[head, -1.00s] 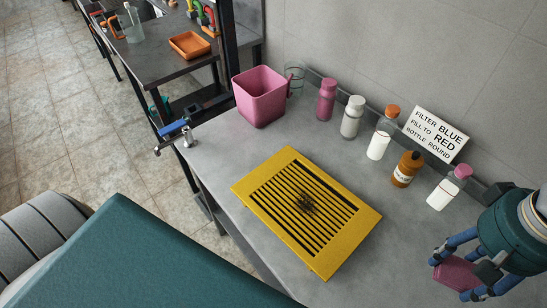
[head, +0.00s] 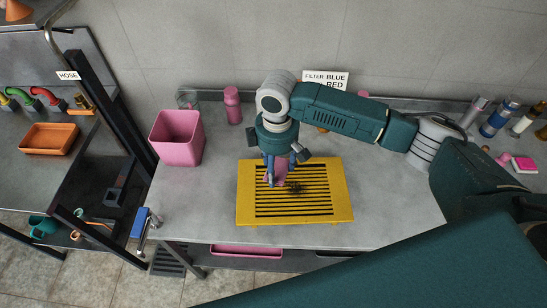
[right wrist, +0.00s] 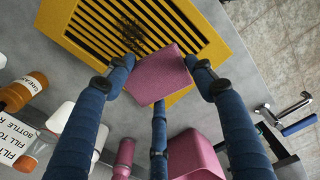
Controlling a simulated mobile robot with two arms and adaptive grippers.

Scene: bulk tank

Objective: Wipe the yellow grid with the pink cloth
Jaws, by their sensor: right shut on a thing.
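The yellow grid (head: 330,200) lies flat on the grey bench, with a dark smudge (head: 294,188) on its slats near the middle. My right gripper (head: 277,179) is over the left part of the grid, its fingers pointing down. It is shut on the pink cloth (right wrist: 160,75), which shows as a folded block between the blue fingers in the right wrist view. In that view the dark smudge (right wrist: 133,37) lies just beside the cloth. I cannot tell whether the cloth touches the slats. My left gripper is not in view.
A pink bin (head: 176,140) stands on the bench left of the grid, with a pink bottle (head: 233,106) behind. A sign (head: 326,79) leans at the wall, partly behind my right arm. Bare bench lies right of the grid.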

